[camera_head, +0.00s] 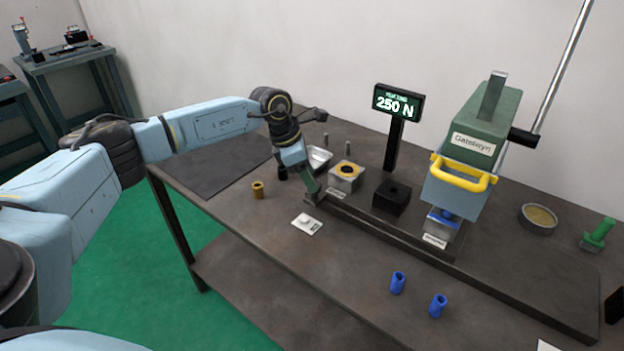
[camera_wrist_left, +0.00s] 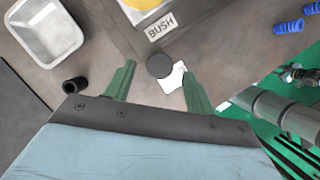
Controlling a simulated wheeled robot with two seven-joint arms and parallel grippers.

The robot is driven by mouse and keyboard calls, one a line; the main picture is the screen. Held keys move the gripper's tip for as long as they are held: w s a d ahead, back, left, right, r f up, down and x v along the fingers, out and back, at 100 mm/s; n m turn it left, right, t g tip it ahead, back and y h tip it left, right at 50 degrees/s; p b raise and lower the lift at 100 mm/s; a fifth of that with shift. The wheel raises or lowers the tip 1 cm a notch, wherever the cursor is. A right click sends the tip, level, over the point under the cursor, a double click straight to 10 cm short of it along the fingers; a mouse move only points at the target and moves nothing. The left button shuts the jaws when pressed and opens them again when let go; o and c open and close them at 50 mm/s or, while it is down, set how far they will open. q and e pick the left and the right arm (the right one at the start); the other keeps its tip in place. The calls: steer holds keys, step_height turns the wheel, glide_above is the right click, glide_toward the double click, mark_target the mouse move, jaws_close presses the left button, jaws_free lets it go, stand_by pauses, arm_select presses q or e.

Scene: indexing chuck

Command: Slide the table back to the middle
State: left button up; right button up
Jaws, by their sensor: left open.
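The sliding table is a long dark rail-like base (camera_head: 385,223) that bears a steel block with a yellow ring (camera_head: 347,172), a black block (camera_head: 391,198) and a part under the press head (camera_head: 441,224). In the left wrist view the ringed block (camera_wrist_left: 147,5) has a "BUSH" label (camera_wrist_left: 160,25). My left gripper (camera_head: 312,198) is at the left end of the base. Its green fingers (camera_wrist_left: 159,78) are open, with a dark round knob (camera_wrist_left: 159,65) showing between their tips; whether they touch it I cannot tell. My right gripper is out of view.
The green press (camera_head: 475,145) with a yellow handle stands over the base. A "250 N" display (camera_head: 398,103) stands behind. The front left bench is mostly clear.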

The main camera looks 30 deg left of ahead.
arm_select(q)
steer(key=shift+x, duration=1.2)
